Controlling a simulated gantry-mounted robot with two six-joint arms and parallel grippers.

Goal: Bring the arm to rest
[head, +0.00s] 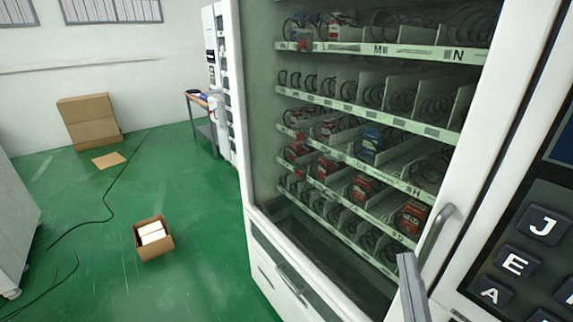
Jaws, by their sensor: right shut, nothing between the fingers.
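My right gripper (411,280) shows as a narrow grey shape at the bottom edge of the head view, to the right of the middle. It is shut and empty. It stands in front of the vending machine (249,110), below the curved metal door handle (437,236); I cannot tell if it touches the machine. My left gripper is not in view.
The machine's shelves hold red and blue packages (372,143) among coils. A keypad (520,262) is at the right. An open box (153,238) and a larger carton (89,122) stand on the green floor, which is mostly free. Black cables (108,205) lie there.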

